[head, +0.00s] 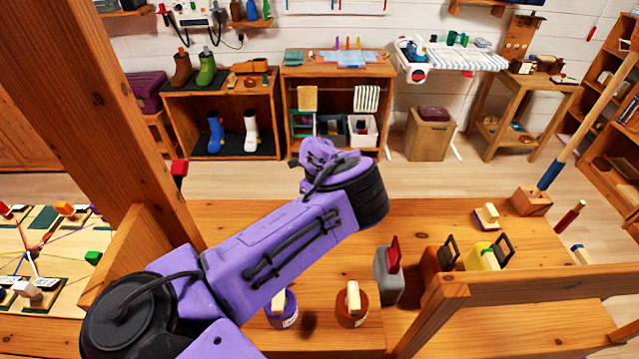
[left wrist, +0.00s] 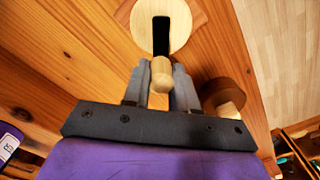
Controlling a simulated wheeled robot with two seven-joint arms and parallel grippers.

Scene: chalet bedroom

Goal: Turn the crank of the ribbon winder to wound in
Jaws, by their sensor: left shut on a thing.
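In the left wrist view, a pale round wooden disc (left wrist: 178,12) sits on a wooden surface, with a black bar like a crank arm (left wrist: 161,36) across it. A small light wooden knob (left wrist: 161,70) stands at the bar's near end. My left gripper (left wrist: 161,85) is shut on this knob, a finger on either side. In the head view my purple left arm reaches in from the lower left; its fingers and the winder cannot be made out there. I see no ribbon clearly. My right gripper is in neither view.
A brown round piece (left wrist: 222,92) lies close to the right finger. In the head view, a wooden post (head: 105,110) stands at the left, and a wooden bench (head: 400,225) holds stamp-like blocks, including a grey one (head: 388,275) and a yellow one (head: 481,256).

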